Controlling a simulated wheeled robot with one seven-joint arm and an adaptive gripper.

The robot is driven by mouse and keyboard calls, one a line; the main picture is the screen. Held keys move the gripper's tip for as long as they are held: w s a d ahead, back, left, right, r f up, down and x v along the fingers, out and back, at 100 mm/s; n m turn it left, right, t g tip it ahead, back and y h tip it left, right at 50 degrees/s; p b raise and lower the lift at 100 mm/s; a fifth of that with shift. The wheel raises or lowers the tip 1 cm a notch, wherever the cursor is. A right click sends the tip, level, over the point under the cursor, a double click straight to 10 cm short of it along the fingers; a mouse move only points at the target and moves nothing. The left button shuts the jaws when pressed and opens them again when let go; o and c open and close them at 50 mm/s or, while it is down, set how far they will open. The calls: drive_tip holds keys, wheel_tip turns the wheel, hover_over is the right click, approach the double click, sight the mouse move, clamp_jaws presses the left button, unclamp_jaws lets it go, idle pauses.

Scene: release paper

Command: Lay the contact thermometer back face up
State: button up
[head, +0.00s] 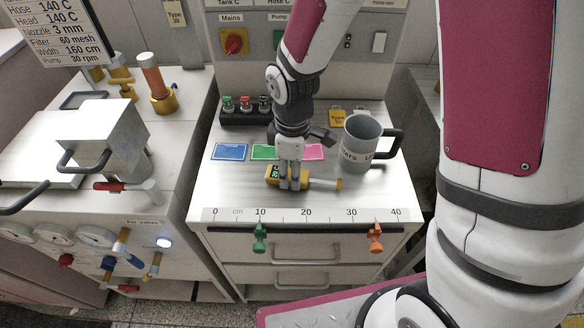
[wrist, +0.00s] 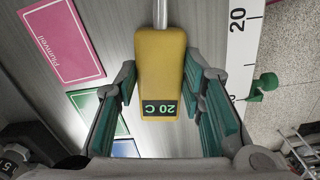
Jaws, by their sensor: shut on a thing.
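The contact thermometer (head: 273,176) is a yellow body with a dark display and a metal probe ending in a yellow tip. It is at the front of the white bench top, probe pointing right. In the wrist view its yellow body (wrist: 160,60) shows the "20 C" display towards the camera, with the probe running out at the top. My gripper (head: 290,185) points down and is shut on the yellow body, a finger on each side; it also shows in the wrist view (wrist: 161,78). Whether the body touches the bench is hard to tell.
A grey mug (head: 361,144) stands behind right. Blue (head: 230,152), green (head: 264,153) and pink (head: 314,152) cards lie behind the thermometer. A ruler strip (head: 330,214) runs along the front edge, with green (head: 260,238) and orange (head: 376,236) clips. Bench room is free at the right front.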

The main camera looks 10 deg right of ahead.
drive_tip(key=o, duration=1.4)
drive_tip(key=shift+c, duration=0.2)
drive_tip(key=shift+r, duration=0.1)
